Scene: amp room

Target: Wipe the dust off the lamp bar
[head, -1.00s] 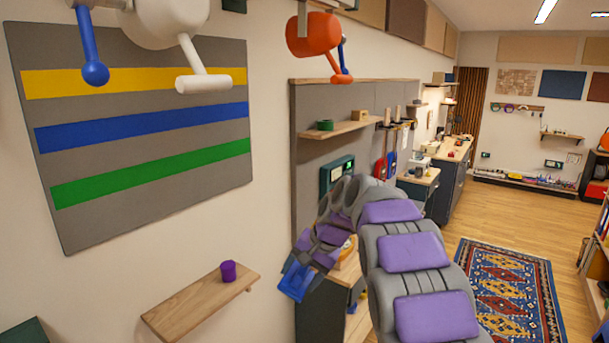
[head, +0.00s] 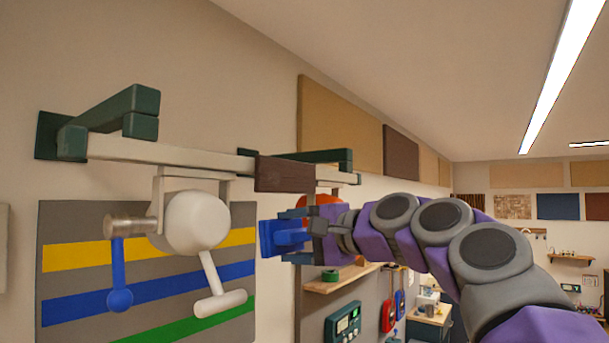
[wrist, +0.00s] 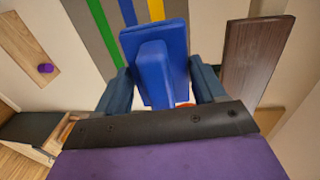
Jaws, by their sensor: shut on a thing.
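The lamp bar (head: 150,152) is a long pale beam, high along the wall between dark green brackets. Dust cannot be told apart from its pale surface. A dark brown wooden block (head: 285,174) sits at the bar's front; a dark wooden board (wrist: 258,50) fills the wrist view's right. My gripper (head: 292,236) is shut on a blue wiping block (wrist: 155,58) with a raised ridge, also seen in the head view (head: 272,237). The blue block is below the brown block and right of the white lamp, apparently apart from the bar.
A white round lamp (head: 197,222) with a white handle and a blue rod (head: 118,270) hangs under the bar. An orange lamp (head: 320,200) is partly hidden behind my arm. The striped wall panel (head: 75,230) is behind. Open room lies to the right.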

